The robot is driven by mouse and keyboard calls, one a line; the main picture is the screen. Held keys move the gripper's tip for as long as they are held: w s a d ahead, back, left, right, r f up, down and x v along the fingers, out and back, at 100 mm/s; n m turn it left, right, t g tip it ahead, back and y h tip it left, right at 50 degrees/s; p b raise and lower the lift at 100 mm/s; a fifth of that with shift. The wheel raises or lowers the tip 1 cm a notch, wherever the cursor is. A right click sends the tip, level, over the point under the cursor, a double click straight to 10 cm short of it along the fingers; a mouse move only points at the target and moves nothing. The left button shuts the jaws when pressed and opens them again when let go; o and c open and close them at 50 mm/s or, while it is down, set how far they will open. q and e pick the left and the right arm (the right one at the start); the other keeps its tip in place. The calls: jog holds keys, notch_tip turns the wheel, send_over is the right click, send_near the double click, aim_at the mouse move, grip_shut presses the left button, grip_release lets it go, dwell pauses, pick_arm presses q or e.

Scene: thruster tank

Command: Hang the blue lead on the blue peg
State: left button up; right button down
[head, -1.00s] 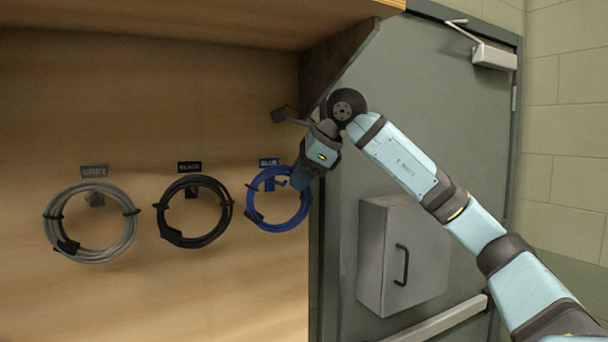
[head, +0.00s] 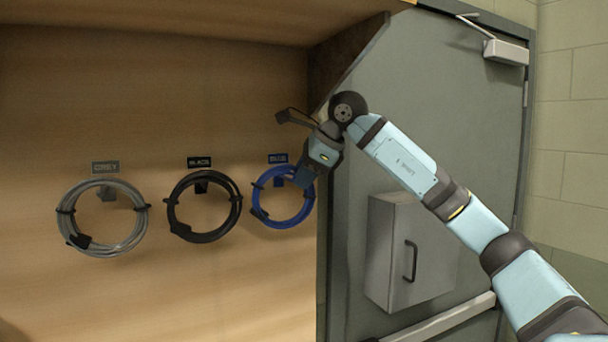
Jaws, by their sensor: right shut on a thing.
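The blue lead (head: 266,220) is a coiled ring against the wooden back panel, at the right of a row of three coils. The blue peg (head: 279,181) shows under the blue label (head: 278,158), at the top of the coil. The coil's upper part surrounds or overlaps the peg; I cannot tell whether its weight rests there. My right gripper (head: 303,179) is shut on the blue lead at the coil's upper right. Its fingertips are partly hidden by the gripper body. My left gripper is not in view.
A black coil (head: 174,216) and a grey coil (head: 68,225) hang to the left under their labels. A wooden side panel (head: 340,62) stands close to my right wrist. A grey door with a grey box (head: 393,285) is at the right.

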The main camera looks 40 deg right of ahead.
jog(key=c, duration=0.8)
grip_release()
jog(key=shift+s+r, duration=0.2)
jog(key=s+d+b, duration=0.1)
jog(key=s, duration=0.3)
jog(key=s+d+r+b, duration=0.1)
jog(key=s+b, duration=0.1)
jog(key=s, duration=0.2)
jog(key=s+d+r+b, duration=0.1)
jog(key=s+b, duration=0.1)
jog(key=s, duration=0.3)
jog(key=shift+s+d, duration=0.1)
jog(key=shift+d, duration=0.1)
